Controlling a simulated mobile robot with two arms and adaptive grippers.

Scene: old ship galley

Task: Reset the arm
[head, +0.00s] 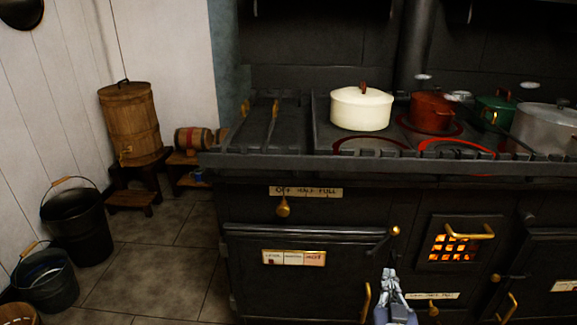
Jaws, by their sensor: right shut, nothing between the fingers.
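My right gripper (390,274) shows at the bottom of the head view, right of centre. Its fingers are shut and empty, pointing up and away from me. It is in front of the black stove (300,225), by the right edge of the left oven door. Whether it touches the stove I cannot tell. My left gripper does not show in the head view.
A cream pot (361,107), a red pot (431,113), a green pot (494,112) and a grey pot (545,128) stand on the stove. Buckets (77,225) and a wooden barrel (131,125) are at left. The tiled floor (150,265) between is clear.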

